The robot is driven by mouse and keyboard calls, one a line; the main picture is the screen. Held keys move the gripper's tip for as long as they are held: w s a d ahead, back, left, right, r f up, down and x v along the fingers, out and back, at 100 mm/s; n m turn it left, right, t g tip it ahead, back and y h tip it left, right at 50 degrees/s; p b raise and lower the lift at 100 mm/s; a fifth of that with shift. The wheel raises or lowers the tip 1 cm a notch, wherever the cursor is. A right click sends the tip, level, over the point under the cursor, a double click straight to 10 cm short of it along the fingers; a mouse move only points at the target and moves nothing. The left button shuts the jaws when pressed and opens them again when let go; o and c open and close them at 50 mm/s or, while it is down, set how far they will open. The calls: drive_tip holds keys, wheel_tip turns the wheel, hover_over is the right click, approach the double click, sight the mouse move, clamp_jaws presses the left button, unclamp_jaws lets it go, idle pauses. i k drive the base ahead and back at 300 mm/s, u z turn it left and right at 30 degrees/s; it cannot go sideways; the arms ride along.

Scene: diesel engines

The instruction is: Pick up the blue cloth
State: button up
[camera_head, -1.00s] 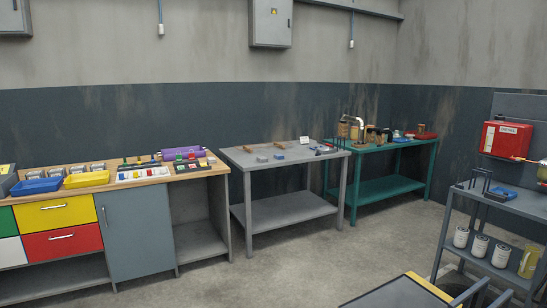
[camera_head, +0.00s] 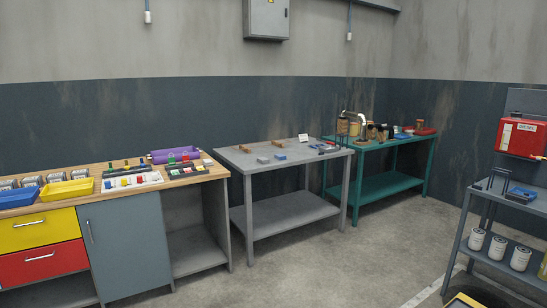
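I cannot tell for certain which item is the blue cloth. A small flat blue item (camera_head: 280,157) lies on the grey table in the middle. A flat blue item (camera_head: 402,136) lies on the green table behind it. Another blue item (camera_head: 522,194) is on top of the grey cart at the right. All are too small to identify. My gripper is not in view.
The wooden-topped bench (camera_head: 190,180) at the left holds blue and yellow trays, cans and coloured parts. The grey table (camera_head: 255,165) and green table (camera_head: 375,146) stand along the wall. The cart (camera_head: 480,213) stands at the right. Floor (camera_head: 340,255) between them is clear.

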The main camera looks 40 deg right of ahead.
sight(279, 156)
drive_tip(key=i, duration=2.35)
drive_tip(key=u, duration=0.05)
drive_tip(key=k, duration=0.2)
drive_tip(key=z, duration=3.05)
